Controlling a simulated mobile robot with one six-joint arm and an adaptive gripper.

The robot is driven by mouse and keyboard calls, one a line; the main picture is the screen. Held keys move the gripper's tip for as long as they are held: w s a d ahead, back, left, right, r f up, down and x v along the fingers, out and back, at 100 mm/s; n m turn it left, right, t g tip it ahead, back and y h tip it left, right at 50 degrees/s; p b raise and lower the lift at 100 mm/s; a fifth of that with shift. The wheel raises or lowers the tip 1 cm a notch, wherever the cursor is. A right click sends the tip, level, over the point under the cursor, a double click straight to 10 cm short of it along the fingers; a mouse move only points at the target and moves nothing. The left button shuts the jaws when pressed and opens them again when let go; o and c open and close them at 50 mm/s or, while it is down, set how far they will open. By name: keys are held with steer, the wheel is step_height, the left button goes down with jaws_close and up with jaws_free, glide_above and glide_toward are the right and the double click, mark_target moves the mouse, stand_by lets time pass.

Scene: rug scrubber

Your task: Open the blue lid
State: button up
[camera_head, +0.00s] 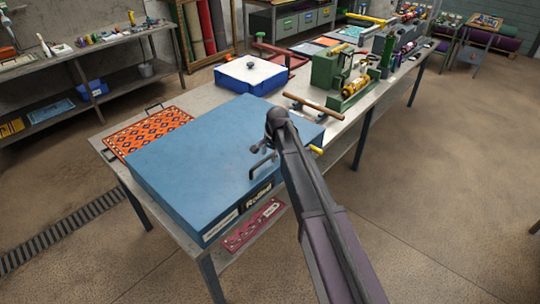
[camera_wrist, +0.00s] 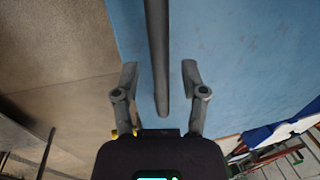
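The blue lid (camera_head: 205,140) is the broad flat top of a large blue box on the workbench, and it looks closed. A dark bar handle (camera_head: 262,165) stands near its front edge. My gripper (camera_head: 257,149) is just above and behind the handle in the head view, partly hidden by my arm. In the wrist view my gripper (camera_wrist: 160,68) is open, with one finger on each side of the handle bar (camera_wrist: 158,60). Gaps show between the bar and both fingers. The blue surface of the lid (camera_wrist: 235,60) fills the background there.
An orange patterned rug piece (camera_head: 150,130) lies at the box's left. A white-topped blue box (camera_head: 251,74), a brown roller (camera_head: 313,106) and a green machine (camera_head: 330,68) stand behind it on the workbench (camera_head: 205,97). The floor (camera_head: 430,200) at right is clear.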

jaws_close()
steer(key=shift+r, duration=0.2)
step_height(320, 180, up, 2)
steer(key=p, duration=0.3)
steer(key=shift+w+a+r+h, duration=0.15)
steer(key=shift+h, duration=0.15)
steer(key=w+a+r+p, duration=0.2)
steer(key=r+p, duration=0.5)
steer(key=w+a+r+p, duration=0.2)
steer(key=a+r+p, duration=0.1)
steer(key=r+p, duration=0.4)
steer(key=w+a+r+g+p, duration=0.1)
steer(key=w+a+r+p, duration=0.1)
steer(key=r+p, duration=0.6)
steer(key=shift+a+r+h, duration=0.2)
steer(key=shift+a+h, duration=0.1)
steer(key=shift+a, duration=0.25)
